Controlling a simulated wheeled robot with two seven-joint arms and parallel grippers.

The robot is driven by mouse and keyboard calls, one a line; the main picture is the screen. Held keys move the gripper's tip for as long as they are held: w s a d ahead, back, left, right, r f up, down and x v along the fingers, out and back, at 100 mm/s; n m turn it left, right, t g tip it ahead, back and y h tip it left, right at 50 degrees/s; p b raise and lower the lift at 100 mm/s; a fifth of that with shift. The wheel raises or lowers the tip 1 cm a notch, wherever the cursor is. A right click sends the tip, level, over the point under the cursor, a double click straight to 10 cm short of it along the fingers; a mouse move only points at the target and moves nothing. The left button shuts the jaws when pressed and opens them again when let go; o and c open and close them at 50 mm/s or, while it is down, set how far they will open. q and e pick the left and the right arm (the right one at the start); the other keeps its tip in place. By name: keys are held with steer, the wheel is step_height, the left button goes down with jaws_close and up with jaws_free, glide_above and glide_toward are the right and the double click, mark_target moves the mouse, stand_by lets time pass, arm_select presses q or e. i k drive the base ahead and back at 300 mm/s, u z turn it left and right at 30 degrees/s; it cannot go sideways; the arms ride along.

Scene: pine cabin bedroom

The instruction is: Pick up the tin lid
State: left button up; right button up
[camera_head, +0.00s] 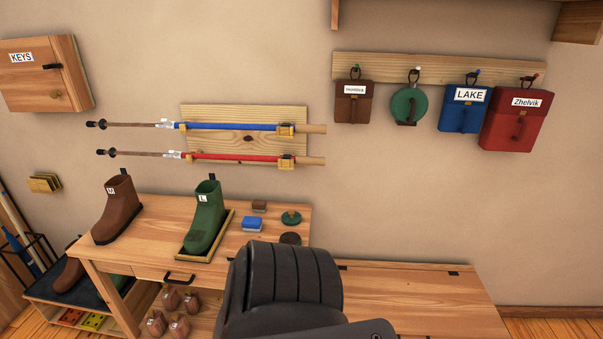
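A small round green disc with a brown knob (291,217), which looks like the tin lid, lies on the right part of the wooden bench top. Just in front of it is a dark brown round piece (290,239), which looks like an open tin; my arm partly covers the area near it. The disc and the dark round piece look apart. A large black link of my own arm fills the lower middle of the view, in front of the bench. Neither gripper's fingers show.
A green boot (204,222) stands in a tray (228,225), with a brown boot (117,212) further left. A lower wooden surface (420,299) at right is clear.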

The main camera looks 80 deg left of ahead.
mark_target(291, 217)
steer(key=u, duration=0.55)
steer(key=i, duration=0.9)
steer(key=u, duration=1.45)
steer(key=i, duration=0.45)
steer(key=u, duration=0.3)
